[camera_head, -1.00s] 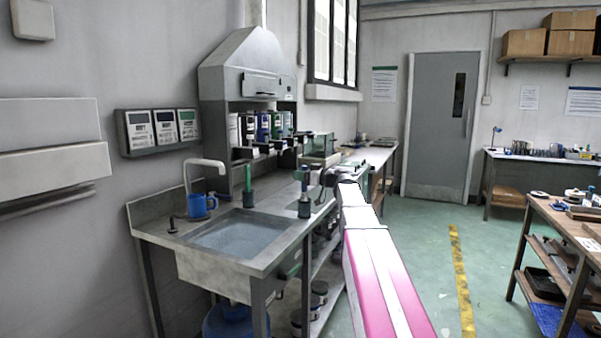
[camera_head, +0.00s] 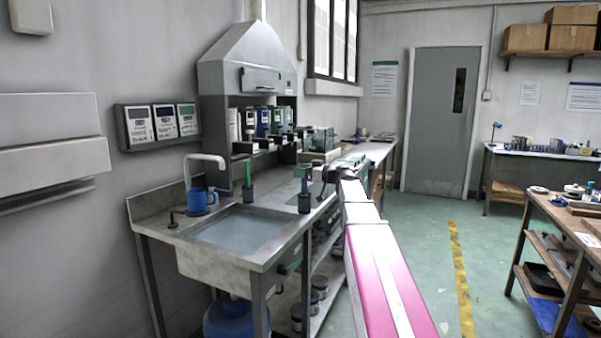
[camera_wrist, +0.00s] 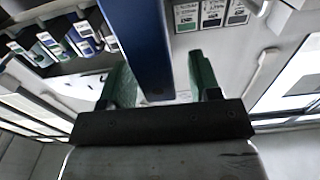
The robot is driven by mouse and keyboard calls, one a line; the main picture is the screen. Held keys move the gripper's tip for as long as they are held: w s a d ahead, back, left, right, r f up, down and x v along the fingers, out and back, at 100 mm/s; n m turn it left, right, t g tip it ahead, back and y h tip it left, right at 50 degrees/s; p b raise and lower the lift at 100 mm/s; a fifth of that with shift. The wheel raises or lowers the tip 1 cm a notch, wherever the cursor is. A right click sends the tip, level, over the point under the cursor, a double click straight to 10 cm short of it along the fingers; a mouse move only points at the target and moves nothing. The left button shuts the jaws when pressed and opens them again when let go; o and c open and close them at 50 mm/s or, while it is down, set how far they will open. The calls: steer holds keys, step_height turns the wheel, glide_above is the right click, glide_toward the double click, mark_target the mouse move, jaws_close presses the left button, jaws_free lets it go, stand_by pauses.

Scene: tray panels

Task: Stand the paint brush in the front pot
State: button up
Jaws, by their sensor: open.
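A dark pot (camera_head: 305,204) stands near the right front corner of the sink bench. A slim blue handle, seemingly the paint brush (camera_head: 304,185), rises upright from it; its lower end is hidden. My gripper (camera_head: 303,171) is small and hard to make out by the top of this handle. In the wrist view, my gripper (camera_wrist: 158,85) has its two green fingers apart, with a dark blue bar (camera_wrist: 146,45), likely the brush handle, between or just beyond them. The bar looks nearer the left finger; contact cannot be told. A second dark pot (camera_head: 248,194) holds a green handle (camera_head: 248,173).
A sink basin (camera_head: 238,230) lies in front of the pots, with a blue mug (camera_head: 201,201) and a tap (camera_head: 205,162) at its left. Coloured containers (camera_head: 263,123) stand under the hood behind. A glass-sided box (camera_head: 319,142) is beyond the gripper.

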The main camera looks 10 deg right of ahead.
steer(key=v, duration=1)
stand_by(0.5)
